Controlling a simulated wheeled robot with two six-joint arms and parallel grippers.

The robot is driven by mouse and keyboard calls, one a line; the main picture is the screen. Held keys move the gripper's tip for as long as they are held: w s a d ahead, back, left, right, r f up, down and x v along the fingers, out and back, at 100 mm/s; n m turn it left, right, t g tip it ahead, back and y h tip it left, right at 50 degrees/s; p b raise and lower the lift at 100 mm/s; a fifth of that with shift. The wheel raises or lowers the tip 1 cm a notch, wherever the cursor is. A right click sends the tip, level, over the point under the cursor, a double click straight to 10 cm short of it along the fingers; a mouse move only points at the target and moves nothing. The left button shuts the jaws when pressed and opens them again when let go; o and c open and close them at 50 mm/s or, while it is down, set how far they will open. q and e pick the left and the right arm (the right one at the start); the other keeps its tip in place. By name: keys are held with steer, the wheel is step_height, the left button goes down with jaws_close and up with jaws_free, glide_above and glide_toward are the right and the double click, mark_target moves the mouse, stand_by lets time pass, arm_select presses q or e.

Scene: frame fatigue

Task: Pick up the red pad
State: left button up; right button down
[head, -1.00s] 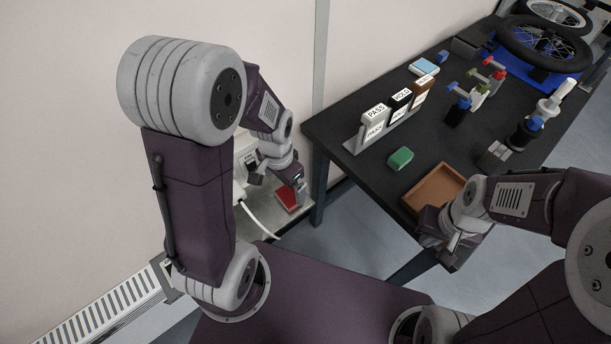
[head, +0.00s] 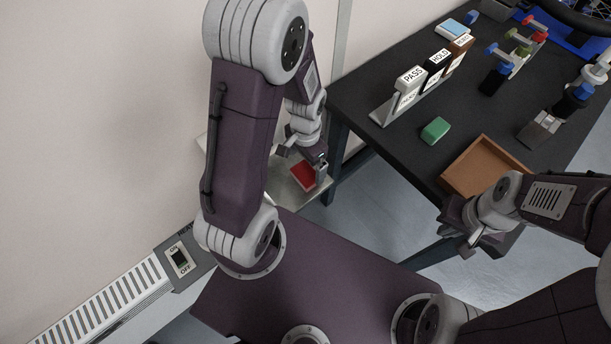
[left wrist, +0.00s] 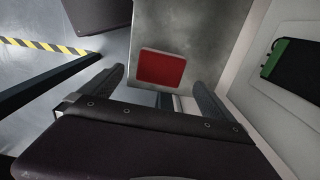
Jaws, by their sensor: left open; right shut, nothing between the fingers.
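The red pad (head: 303,175) lies flat on a small grey shelf (head: 284,194) by the wall, left of the dark table. In the left wrist view the red pad (left wrist: 161,69) lies on the metal surface beyond my fingers, near its front edge. My left gripper (head: 303,156) is open and empty, close to the pad; in the left wrist view its two fingers (left wrist: 160,88) stand apart with the pad showing between and ahead of them. My right gripper (head: 474,240) is shut and empty, beside the table's front edge near the brown tray.
The dark table (head: 395,150) holds a green block (head: 435,130), a brown tray (head: 480,150), a stand with PASS and HOLD labels (head: 410,90) and several clamps. A wall heater with a switch (head: 178,259) is at lower left. A table leg (head: 338,150) stands right of the shelf.

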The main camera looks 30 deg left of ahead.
mark_target(306, 173)
arm_select(q)
step_height(306, 173, down, 6)
steer(key=shift+f+b, duration=0.15)
steer(key=shift+b, duration=1)
steer(key=c, duration=1.4)
